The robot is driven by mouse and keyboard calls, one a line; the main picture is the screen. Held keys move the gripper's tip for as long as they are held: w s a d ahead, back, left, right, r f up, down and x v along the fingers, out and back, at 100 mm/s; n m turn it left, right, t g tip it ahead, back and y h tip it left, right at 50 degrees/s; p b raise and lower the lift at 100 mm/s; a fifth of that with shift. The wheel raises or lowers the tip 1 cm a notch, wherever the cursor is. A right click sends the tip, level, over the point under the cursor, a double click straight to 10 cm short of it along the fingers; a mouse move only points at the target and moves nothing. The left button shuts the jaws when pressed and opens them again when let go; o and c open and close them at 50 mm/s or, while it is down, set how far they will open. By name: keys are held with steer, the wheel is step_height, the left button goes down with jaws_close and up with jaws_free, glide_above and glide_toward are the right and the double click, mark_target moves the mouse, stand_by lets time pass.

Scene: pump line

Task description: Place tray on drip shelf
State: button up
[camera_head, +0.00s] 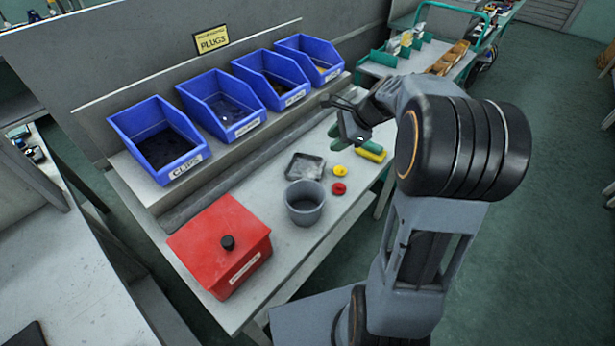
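Blue bins (160,140) stand in a row on a raised ledge behind the bench. A red box (221,246) with a black knob stands front left. A red cap (338,188), a yellow cap (340,170) and a green-yellow cylinder (371,151) lie right of the tray.

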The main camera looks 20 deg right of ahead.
mark_target(306, 169)
steer(key=w+d+f+m+t+y+b, duration=0.1)
steer(key=w+d+f+m, duration=0.4)
steer(key=shift+m+y, duration=0.3)
steer(key=b+x, duration=0.1)
steer(key=x, duration=0.5)
steer(key=shift+w+a+f, duration=0.1)
steer(key=shift+a, duration=0.2)
steer(key=shift+x, duration=3.4)
steer(key=shift+w+d, duration=0.1)
steer(key=shift+w, duration=0.05)
jaws_close()
